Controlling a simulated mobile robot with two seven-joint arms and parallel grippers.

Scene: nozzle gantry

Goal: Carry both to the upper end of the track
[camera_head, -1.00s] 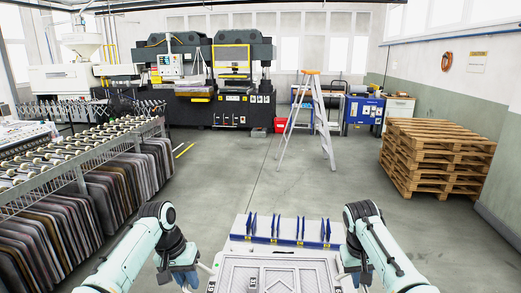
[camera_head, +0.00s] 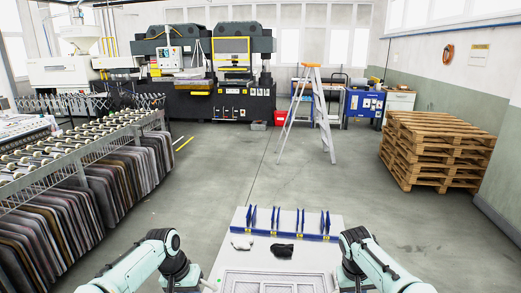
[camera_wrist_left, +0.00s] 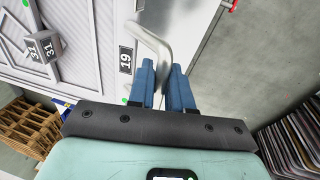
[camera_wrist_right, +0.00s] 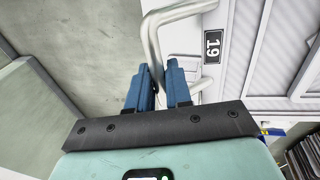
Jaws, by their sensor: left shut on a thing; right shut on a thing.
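A light grey framed panel (camera_head: 262,279) lies low at the front of the head view, on a white bench top (camera_head: 225,249). A bent metal handle (camera_wrist_left: 151,38) is at one side, next to a black "19" label (camera_wrist_left: 126,60). My left gripper (camera_wrist_left: 163,68) is shut on it. Another bent handle (camera_wrist_right: 150,35) is at the other side, near another "19" label (camera_wrist_right: 213,47). My right gripper (camera_wrist_right: 158,67) is shut on it. A small grey block marked 31 (camera_wrist_left: 44,47) is on the panel. Both fingertips are outside the head view. I cannot tell which part is the track.
A rail with several blue brackets (camera_head: 288,234) runs along the bench's far edge. A white piece (camera_head: 241,243) and a black piece (camera_head: 282,250) lie between it and the panel. Open floor (camera_head: 240,170) lies beyond. A rack (camera_head: 85,150) stands left, pallets (camera_head: 440,150) right.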

